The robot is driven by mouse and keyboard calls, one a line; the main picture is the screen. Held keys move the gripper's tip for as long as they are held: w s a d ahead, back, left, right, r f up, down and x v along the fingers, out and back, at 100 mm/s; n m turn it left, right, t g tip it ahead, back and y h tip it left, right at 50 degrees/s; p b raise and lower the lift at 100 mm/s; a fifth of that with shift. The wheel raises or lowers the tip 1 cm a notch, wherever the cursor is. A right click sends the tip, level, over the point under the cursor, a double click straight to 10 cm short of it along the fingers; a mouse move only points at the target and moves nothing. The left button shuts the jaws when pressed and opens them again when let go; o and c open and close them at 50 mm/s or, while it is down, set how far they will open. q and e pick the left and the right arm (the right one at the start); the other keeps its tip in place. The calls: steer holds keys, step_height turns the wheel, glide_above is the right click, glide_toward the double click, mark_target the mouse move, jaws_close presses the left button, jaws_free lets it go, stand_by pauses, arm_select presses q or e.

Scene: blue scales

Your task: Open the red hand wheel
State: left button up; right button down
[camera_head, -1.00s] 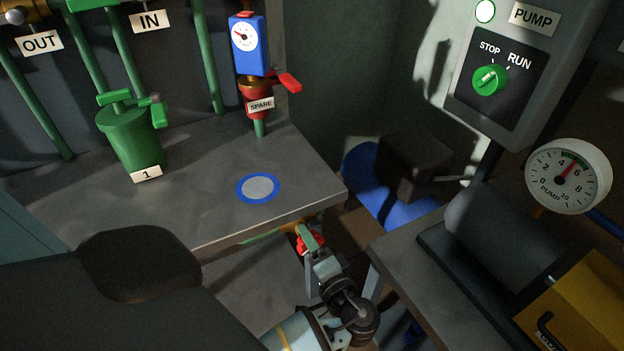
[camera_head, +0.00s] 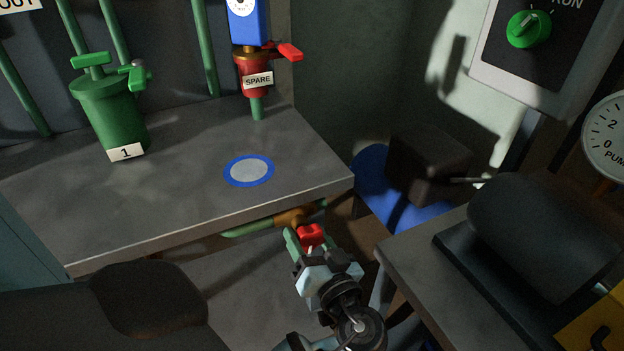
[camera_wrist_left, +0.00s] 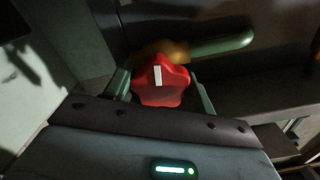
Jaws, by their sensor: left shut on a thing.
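The red hand wheel (camera_head: 311,236) is on a brass valve body (camera_head: 291,216) with a green pipe, just under the front edge of the grey bench. In the left wrist view the lobed wheel (camera_wrist_left: 160,82) shows a white mark, nearly upright in the picture. My left gripper (camera_head: 306,240) reaches up to the wheel and is shut on it, with one green finger on each side. In the left wrist view the fingers (camera_wrist_left: 161,90) flank the wheel, and the brass valve body (camera_wrist_left: 162,50) shows behind it. My right gripper is not in view.
The grey bench (camera_head: 180,170) overhangs the valve. On it are a green canister (camera_head: 112,115) labelled 1, a red SPARE valve (camera_head: 254,75) and a blue-rimmed disc (camera_head: 249,171). A dark motor (camera_head: 540,230) stands on a second bench at right.

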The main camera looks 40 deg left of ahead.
arm_select(q)
steer(key=shift+f+n+b, duration=0.15)
steer(key=shift+n+b, duration=0.45)
steer(key=shift+n, duration=0.4)
steer(key=o, duration=1)
